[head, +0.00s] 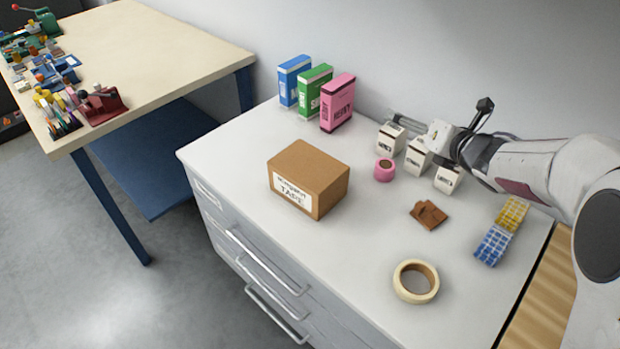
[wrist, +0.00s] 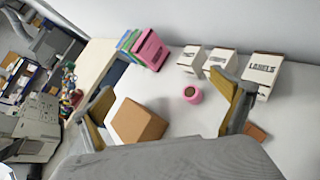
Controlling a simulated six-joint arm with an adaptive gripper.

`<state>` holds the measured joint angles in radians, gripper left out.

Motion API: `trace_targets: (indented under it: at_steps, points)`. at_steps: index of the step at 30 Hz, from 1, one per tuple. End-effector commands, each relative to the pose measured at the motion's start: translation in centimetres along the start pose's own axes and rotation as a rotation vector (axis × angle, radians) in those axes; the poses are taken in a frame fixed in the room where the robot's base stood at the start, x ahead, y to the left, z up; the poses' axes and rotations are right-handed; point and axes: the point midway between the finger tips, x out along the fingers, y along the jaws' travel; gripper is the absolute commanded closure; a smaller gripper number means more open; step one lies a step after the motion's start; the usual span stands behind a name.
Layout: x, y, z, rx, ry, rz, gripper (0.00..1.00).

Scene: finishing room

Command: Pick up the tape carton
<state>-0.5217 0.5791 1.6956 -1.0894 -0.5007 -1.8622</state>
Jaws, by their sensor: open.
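The tape carton (head: 302,183) is a closed brown cardboard box with a white label, standing on the white cabinet top (head: 225,156). In the wrist view the carton (wrist: 138,124) appears below and between the fingers, nearer the left one. My gripper (head: 440,130) is over the back right of the cabinet top, to the right of the carton and apart from it. In the wrist view my gripper (wrist: 168,108) has its two fingers spread wide with nothing held between them.
Blue, green and pink boxes (head: 338,102) stand behind the carton. Small white boxes (head: 418,155) and a pink roll (head: 384,170) are near my gripper. A tape ring (head: 416,281), brown pieces (head: 428,214) and blue and yellow blocks (head: 493,245) lie at right. A workbench (head: 170,50) stands left.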

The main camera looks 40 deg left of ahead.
Motion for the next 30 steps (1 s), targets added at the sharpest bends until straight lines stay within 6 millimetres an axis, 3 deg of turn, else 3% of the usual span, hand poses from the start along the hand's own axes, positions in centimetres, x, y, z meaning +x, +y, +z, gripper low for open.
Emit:
trace_targets:
  at_steps: [3, 9, 18, 24, 30]
  points:
    - [2.9, 2.3, -3.0, -0.136, 0.04, 0.095, 0.0]
    - [6.5, 6.2, -8.3, -0.358, 0.086, 0.264, 0.0]
    - [9.3, 11.0, -15.9, -0.617, 0.111, 0.498, 0.0]
    - [9.7, 12.0, -17.8, -0.676, 0.111, 0.557, 0.0]
    - [9.7, 12.1, -17.9, -0.679, 0.111, 0.56, 0.0]
